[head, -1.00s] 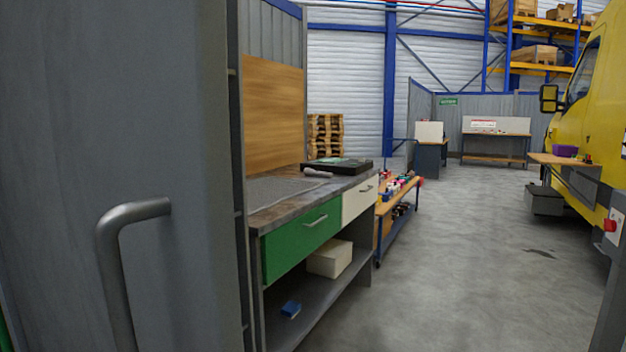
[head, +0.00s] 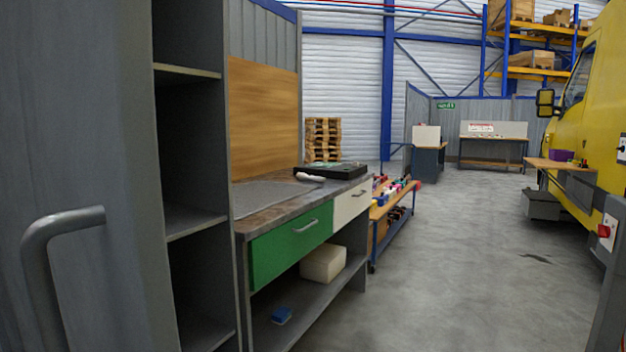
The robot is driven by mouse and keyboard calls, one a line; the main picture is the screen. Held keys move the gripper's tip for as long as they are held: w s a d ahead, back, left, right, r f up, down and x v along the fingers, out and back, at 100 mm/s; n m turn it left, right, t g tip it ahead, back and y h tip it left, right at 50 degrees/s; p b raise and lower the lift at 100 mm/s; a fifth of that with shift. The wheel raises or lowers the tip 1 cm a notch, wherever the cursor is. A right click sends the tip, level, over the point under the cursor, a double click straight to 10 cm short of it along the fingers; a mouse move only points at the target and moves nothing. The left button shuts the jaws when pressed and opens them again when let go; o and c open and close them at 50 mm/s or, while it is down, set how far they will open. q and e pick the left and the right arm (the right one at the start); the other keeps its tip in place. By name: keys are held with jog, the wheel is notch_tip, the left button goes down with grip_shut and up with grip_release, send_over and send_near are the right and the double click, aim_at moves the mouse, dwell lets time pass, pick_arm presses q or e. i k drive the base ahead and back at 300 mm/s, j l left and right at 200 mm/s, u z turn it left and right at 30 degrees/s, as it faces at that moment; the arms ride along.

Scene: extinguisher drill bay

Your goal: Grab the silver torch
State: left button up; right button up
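A small light-grey, silvery elongated object (head: 310,177) lies on the workbench top, in front of a flat black case (head: 331,170). It may be the silver torch, but it is too small to tell for sure. The workbench (head: 268,208) has a green drawer (head: 290,245) and a white drawer (head: 351,204), both shut. Neither of my grippers shows in the head view.
A tall grey cabinet with a bar handle (head: 62,222) and empty shelves (head: 195,222) stands close at the left. A low trolley (head: 392,215) with coloured items stands past the bench. A yellow van (head: 585,120) is at right.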

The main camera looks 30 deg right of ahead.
aim_at(301, 176)
jog(key=l+u, duration=0.3)
jog(key=l, duration=2.15)
jog(key=i+l, duration=0.25)
jog(key=i+l+u, duration=0.15)
jog(key=l, duration=0.25)
jog(key=i+l, duration=0.3)
jog(key=i+l+u, duration=0.15)
jog(key=l, duration=0.25)
jog(key=i+l, duration=0.3)
jog(key=i+l+u, duration=0.15)
jog(key=l, duration=0.3)
